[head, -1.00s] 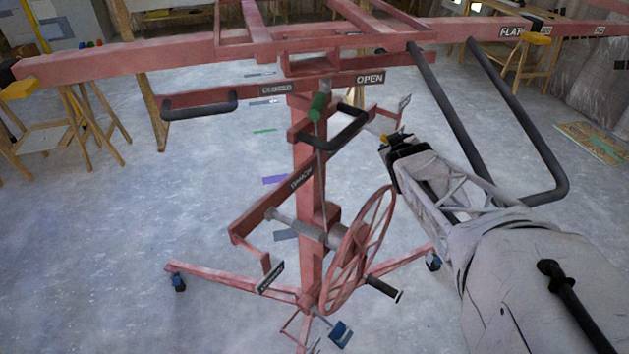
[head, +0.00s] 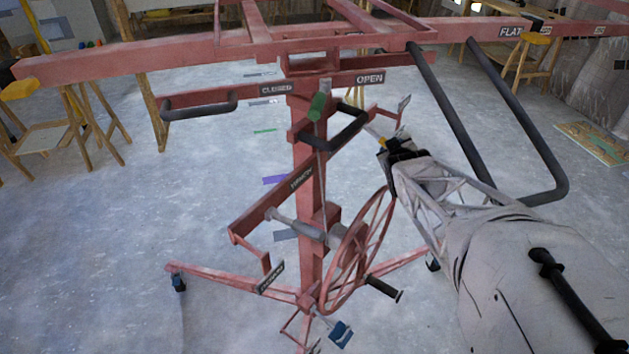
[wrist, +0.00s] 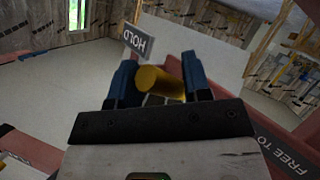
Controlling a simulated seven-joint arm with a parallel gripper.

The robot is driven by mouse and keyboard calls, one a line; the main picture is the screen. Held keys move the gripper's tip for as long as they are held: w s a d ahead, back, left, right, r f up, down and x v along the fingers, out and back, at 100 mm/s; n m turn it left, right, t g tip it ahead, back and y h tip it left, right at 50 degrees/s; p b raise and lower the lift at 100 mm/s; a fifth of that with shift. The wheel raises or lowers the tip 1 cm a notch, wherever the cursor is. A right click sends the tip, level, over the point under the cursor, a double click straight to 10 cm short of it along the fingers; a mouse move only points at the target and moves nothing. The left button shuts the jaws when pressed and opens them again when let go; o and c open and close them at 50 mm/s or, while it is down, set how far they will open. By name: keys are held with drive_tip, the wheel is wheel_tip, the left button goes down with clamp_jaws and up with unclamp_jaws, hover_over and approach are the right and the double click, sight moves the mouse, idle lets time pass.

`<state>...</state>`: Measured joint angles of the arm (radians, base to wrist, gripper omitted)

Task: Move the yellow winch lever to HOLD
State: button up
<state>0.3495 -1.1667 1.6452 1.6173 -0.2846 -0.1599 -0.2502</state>
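The yellow winch lever shows as a yellow cylindrical grip (wrist: 160,84) in the wrist view. In the head view its small yellow end (head: 383,141) is just ahead of my gripper (head: 384,152). My gripper (wrist: 160,85) also shows in the wrist view, its two dark blue fingers spread apart with the yellow grip between them. The grip overlaps the left finger in the picture; I cannot tell whether it touches. The HOLD label (wrist: 138,42) is above and left of the grip, and a "FREE TO" label (wrist: 285,155) is at the lower right, partly cut off.
The red panel lift's post (head: 305,170) stands left of my gripper. Its spoked winch wheel (head: 362,255) is below, with a black crank handle (head: 385,289). A black U-shaped bar (head: 530,125) rises right of my arm. Open floor (head: 90,240) lies to the left.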

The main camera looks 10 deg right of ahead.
drive_tip(key=shift+o, duration=1.3)
drive_tip(key=shift+s+r, duration=0.1)
drive_tip(key=shift+s, duration=0.05)
drive_tip(key=v, duration=0.6)
drive_tip(key=shift+s, duration=0.3)
drive_tip(key=shift+a+r, duration=0.2)
drive_tip(key=shift+a, duration=0.05)
drive_tip(key=s+a+r+m+g+y, duration=0.1)
drive_tip(key=s+a+r+g+y, duration=0.1)
drive_tip(key=s+a+r+g, duration=0.3)
drive_tip(key=s+a+r+m+g+y, duration=0.1)
drive_tip(key=s+a+r+g, duration=0.4)
drive_tip(key=s+a, duration=0.8)
drive_tip(key=s+r, duration=0.1)
drive_tip(key=s, duration=0.3)
drive_tip(key=shift+s+m+g+y, duration=0.25)
drive_tip(key=shift+m+g+y, duration=0.05)
drive_tip(key=shift+y, duration=0.1)
